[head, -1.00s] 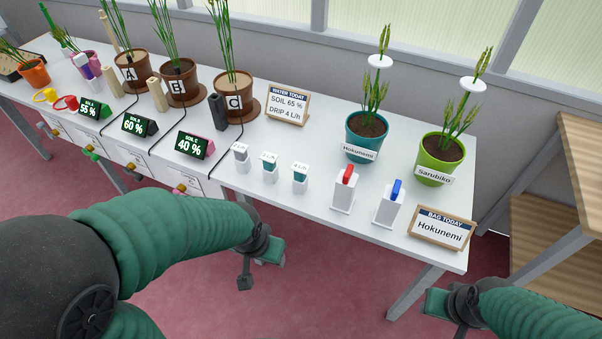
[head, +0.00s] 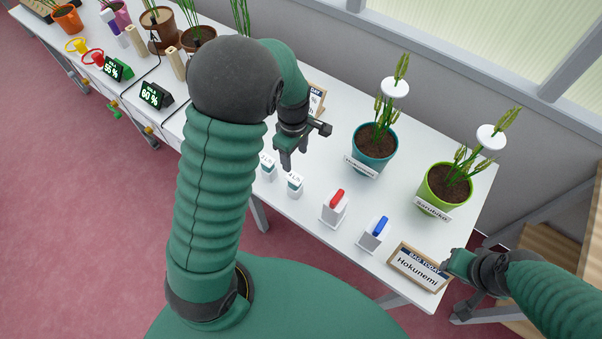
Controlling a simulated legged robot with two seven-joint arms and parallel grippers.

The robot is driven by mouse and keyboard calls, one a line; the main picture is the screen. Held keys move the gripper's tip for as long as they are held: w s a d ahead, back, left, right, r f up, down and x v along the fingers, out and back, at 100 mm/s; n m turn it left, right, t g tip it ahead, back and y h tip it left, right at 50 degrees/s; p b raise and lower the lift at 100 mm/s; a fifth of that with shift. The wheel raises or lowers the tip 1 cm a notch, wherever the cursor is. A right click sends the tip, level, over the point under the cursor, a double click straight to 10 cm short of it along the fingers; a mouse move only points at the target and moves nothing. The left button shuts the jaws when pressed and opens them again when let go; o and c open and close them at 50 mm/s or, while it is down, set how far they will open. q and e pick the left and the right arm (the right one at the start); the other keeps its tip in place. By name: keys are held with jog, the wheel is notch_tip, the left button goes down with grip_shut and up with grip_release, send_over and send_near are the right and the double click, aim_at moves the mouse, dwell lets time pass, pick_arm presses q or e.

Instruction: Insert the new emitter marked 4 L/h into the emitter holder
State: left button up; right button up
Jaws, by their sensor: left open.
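Two small white emitters with teal fronts show on the white table: one (head: 268,168), and the rightmost (head: 295,186), whose label read 4 L/h in the earlier frame. My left gripper (head: 305,147) is open and empty, above and just behind these emitters. My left arm hides the third emitter, plant C's pot and the black upright piece seen beside it earlier; I cannot pick out the emitter holder. My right gripper (head: 456,287) appears open and empty, close to the Hokunemi sign at the table's right end.
A red-topped white block (head: 335,210) and a blue-topped one (head: 375,235) stand right of the emitters. Behind are a teal pot (head: 374,148) and a green pot (head: 443,189). The Hokunemi sign (head: 418,268) is at the right corner. The drip sign (head: 317,101) is partly hidden.

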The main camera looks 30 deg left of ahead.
pick_arm(q)
send_over(295, 178)
jog(key=f, duration=0.4)
jog(key=shift+s+a+f, duration=0.2)
jog(key=shift+s+f, duration=0.1)
jog(key=shift+s, duration=0.1)
jog(key=f, duration=0.2)
jog(key=w+f, duration=0.1)
jog(key=f, duration=0.1)
jog(key=shift+w+d+f, duration=0.15)
jog(key=shift+d+f, duration=0.05)
jog(key=f, duration=0.2)
jog(key=s+f+p, duration=0.1)
jog(key=f, duration=0.1)
jog(key=shift+d+f+p, duration=0.1)
jog(key=shift+f+p, duration=0.15)
jog(key=shift+p, duration=0.05)
jog(key=shift+w+a+f, duration=0.2)
jog(key=c, duration=0.3)
jog(key=shift+d, duration=0.1)
grip_shut()
pick_arm(e)
jog(key=shift+v, duration=0.9)
